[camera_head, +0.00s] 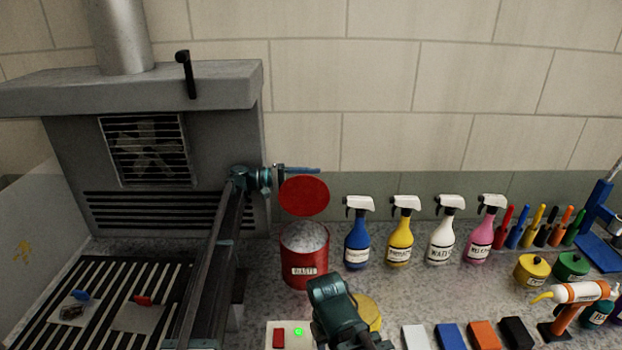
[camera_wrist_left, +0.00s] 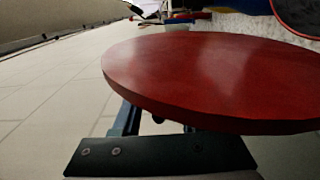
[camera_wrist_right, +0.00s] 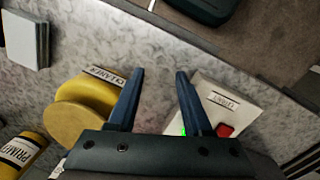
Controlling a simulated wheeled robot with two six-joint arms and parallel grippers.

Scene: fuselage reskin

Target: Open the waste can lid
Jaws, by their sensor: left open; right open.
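The red waste can (camera_head: 304,270) stands on the bench with grey-white material visible inside. Its round red lid (camera_head: 304,196) is raised and tilted up above the can's mouth. My left gripper (camera_head: 302,169) is open at the lid's upper edge. In the left wrist view the lid (camera_wrist_left: 215,80) fills much of the picture and hides most of the fingers, so contact cannot be told. My right gripper (camera_wrist_right: 160,72) is open and empty over the bench, in front of the can.
Several spray bottles (camera_head: 399,235) stand right of the can. A switch box (camera_wrist_right: 225,105) with a red button and green light, and a yellow cleaner tin (camera_wrist_right: 85,105), lie near my right gripper. A grey extraction hood (camera_head: 180,145) and slatted grille (camera_head: 100,300) are at left.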

